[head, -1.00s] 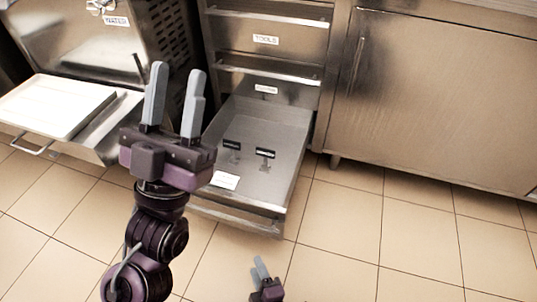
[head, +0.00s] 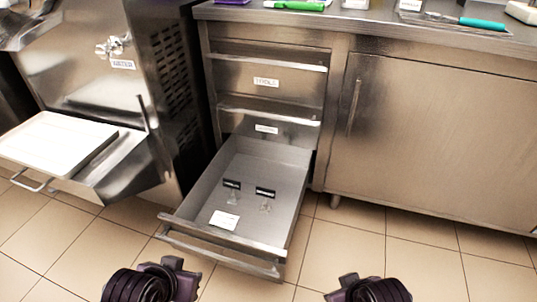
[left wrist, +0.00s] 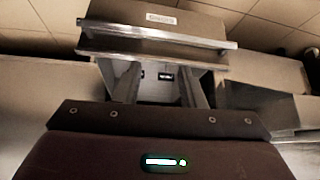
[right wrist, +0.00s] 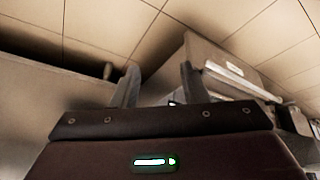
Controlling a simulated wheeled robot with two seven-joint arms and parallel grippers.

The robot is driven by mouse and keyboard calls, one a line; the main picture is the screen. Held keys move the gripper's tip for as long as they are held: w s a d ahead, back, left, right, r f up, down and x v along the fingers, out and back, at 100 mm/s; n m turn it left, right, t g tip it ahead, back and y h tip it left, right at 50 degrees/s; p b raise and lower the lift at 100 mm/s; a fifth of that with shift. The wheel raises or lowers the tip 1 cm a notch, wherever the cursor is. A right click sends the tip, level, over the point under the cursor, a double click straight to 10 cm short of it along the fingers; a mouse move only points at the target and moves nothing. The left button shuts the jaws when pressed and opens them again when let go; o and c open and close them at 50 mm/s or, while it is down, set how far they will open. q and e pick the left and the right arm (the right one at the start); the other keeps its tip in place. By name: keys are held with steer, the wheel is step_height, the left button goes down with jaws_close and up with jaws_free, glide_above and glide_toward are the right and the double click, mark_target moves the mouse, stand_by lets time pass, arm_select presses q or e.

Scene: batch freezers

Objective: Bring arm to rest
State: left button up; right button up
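My left arm shows low in the head view, left of centre, with its gripper pulled back and the fingers out of sight there. In the left wrist view my left gripper (left wrist: 160,88) has its two fingers spread apart with nothing between them. My right arm shows at the bottom of the head view, right of centre. In the right wrist view my right gripper (right wrist: 158,85) has its fingers apart and empty. The open bottom drawer (head: 285,165) lies ahead, holding two small dark-labelled items (head: 265,193) and a white card (head: 224,220).
A steel machine labelled water (head: 75,65) stands at the left, with a white tray (head: 50,142) on its protruding shelf. A closed cabinet (head: 440,130) is at the right under a counter (head: 370,30) with tools on it. Tiled floor is clear at the right front.

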steer(key=s+d+r+m+g, duration=0.1)
steer(key=s+d+r+m, duration=0.1)
steer(key=s+d+r, duration=0.1)
arm_select(q)
steer(key=s+a+f+g+p, duration=0.2)
steer(key=s+f+g+p, duration=0.45)
steer(key=f+p, duration=1.1)
arm_select(e)
steer(key=s+f+g+p, duration=0.2)
steer(key=s+f+p, duration=0.1)
steer(key=f, duration=0.9)
arm_select(q)
steer(key=s+a+y+p, duration=0.1)
steer(key=s+a+p, duration=0.2)
steer(key=s+p, duration=0.9)
steer(key=s+t, duration=0.1)
steer(key=s, duration=0.7)
steer(key=shift+a+f, duration=0.2)
steer(key=shift+f, duration=0.15)
arm_select(e)
steer(key=s+d+f, duration=0.1)
steer(key=s+d, duration=0.1)
steer(key=s, duration=0.7)
steer(key=s+d+f+h, duration=0.1)
steer(key=s+f, duration=0.1)
steer(key=s, duration=0.7)
steer(key=shift+s+d+f+n+g, duration=0.15)
steer(key=shift+s+d+n+g, duration=0.15)
steer(key=shift+d+g, duration=0.1)
